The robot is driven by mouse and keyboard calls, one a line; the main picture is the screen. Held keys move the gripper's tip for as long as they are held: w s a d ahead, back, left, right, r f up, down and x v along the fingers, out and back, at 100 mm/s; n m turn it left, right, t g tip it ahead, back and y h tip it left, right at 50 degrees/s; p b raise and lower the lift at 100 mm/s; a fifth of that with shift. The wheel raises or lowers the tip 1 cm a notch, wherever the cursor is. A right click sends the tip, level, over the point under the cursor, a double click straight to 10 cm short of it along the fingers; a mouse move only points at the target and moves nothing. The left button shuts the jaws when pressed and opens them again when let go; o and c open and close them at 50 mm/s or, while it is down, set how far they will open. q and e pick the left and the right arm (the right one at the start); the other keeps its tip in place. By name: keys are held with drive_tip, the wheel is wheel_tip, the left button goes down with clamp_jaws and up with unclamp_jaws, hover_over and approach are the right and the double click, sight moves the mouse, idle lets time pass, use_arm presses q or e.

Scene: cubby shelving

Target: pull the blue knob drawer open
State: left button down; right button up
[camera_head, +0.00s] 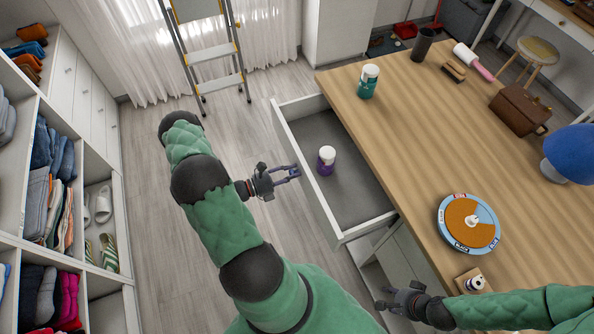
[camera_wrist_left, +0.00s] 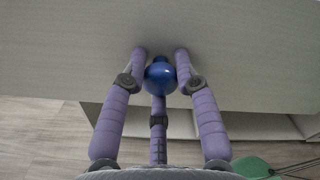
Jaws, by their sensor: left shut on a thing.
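The drawer (camera_head: 340,238) stands pulled out from the left side of the wooden table, and its grey inside shows. Its pale front panel also fills the upper part of the left wrist view (camera_wrist_left: 230,55). The round blue knob (camera_wrist_left: 160,75) sits on that panel; it is hidden in the head view. My left gripper (camera_head: 297,172) is at the drawer's front, its purple fingers (camera_wrist_left: 160,60) shut around the knob. My right gripper (camera_head: 379,298) is open and empty beside the table's near left corner.
A purple bottle with a white lid (camera_head: 326,160) stands inside the drawer. The wooden table (camera_head: 400,120) carries a green can (camera_head: 368,82), a round game board (camera_head: 468,224) and a blue lamp (camera_head: 570,155). Shelving (camera_head: 100,160) lines the left; floor between is free, with a stepladder (camera_head: 212,54) behind.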

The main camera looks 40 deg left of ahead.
use_arm(q)
drive_tip(key=shift+a+r, duration=0.25)
drive_tip(key=c, duration=0.9)
unclamp_jaws()
drive_tip(key=shift+c, duration=0.2)
drive_tip(key=shift+d+f, duration=0.1)
drive_tip(key=v, duration=1.2)
